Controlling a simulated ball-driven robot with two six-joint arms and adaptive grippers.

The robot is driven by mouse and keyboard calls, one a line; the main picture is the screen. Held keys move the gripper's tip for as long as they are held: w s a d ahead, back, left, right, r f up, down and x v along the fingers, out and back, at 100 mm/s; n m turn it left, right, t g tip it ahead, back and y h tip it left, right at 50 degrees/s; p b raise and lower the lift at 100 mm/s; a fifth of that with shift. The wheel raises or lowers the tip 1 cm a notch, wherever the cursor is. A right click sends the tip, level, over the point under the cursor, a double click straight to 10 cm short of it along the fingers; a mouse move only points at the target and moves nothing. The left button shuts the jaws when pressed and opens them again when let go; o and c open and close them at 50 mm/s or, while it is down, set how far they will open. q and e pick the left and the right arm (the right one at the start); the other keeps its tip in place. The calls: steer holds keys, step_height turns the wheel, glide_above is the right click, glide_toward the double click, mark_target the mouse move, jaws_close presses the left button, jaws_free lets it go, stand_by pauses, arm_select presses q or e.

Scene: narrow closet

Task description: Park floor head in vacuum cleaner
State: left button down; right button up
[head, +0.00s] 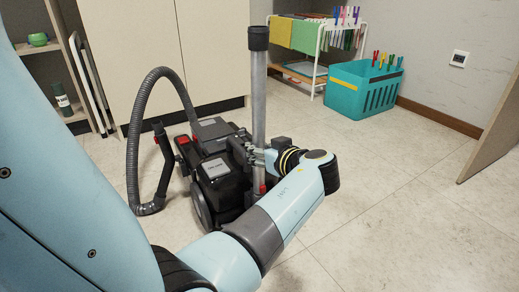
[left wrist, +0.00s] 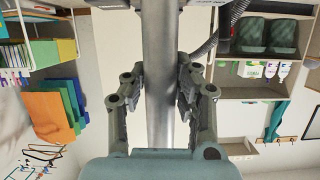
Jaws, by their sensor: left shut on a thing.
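The vacuum cleaner (head: 215,165), black and grey with red parts, stands on the floor in the middle of the head view. A grey hose (head: 133,140) loops up on its left to a dark handle. A metal tube (head: 259,95) with a black top end stands nearly upright at its right side. My left gripper (head: 258,157) is shut around the tube low down. The left wrist view shows the tube (left wrist: 160,40) between both fingers of the gripper (left wrist: 159,90). The floor head is not clearly visible; my arm covers the tube's lower end. My right gripper is out of view.
A cabinet (head: 150,45) stands behind the vacuum. A drying rack (head: 310,38) and a teal basket (head: 362,88) stand at the back right. A shelf (head: 62,65) is at left, and a panel (head: 493,125) at right. The floor (head: 400,190) at right is clear.

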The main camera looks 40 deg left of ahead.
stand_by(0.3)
arm_select(q)
steer(key=c, duration=1)
jaws_free()
steer(key=shift+o, duration=0.2)
steer(key=shift+f, duration=0.1)
steer(key=shift+d, duration=0.15)
